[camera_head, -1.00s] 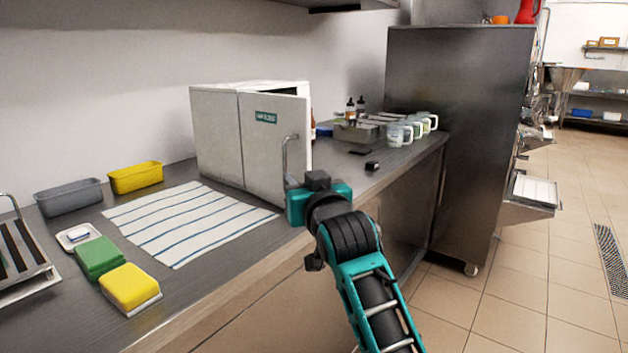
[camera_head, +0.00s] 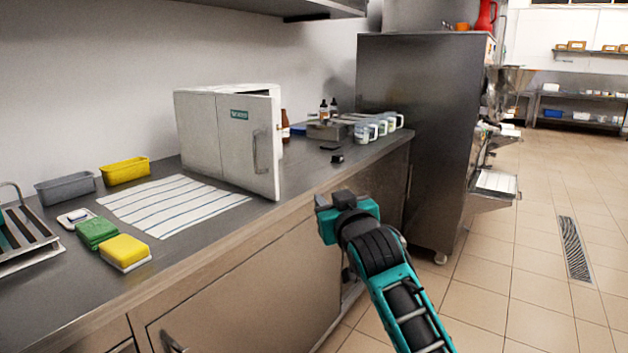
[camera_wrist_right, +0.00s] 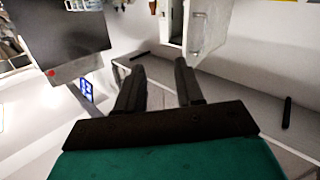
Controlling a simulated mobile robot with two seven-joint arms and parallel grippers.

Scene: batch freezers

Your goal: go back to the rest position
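My right gripper (camera_head: 331,206) is in front of the counter edge, clear of the white cabinet. In the right wrist view its two dark fingers (camera_wrist_right: 160,88) stand apart with nothing between them. The white cabinet (camera_head: 198,135) stands on the counter with its right door (camera_head: 250,145) ajar; the door handle is free.
The steel counter (camera_head: 200,255) holds a striped cloth (camera_head: 170,205), a yellow sponge (camera_head: 125,250), a green sponge (camera_head: 97,232), a grey bin (camera_head: 66,189) and a yellow bin (camera_head: 125,171). Several mugs (camera_head: 380,127) stand near the tall steel machine (camera_head: 415,130).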

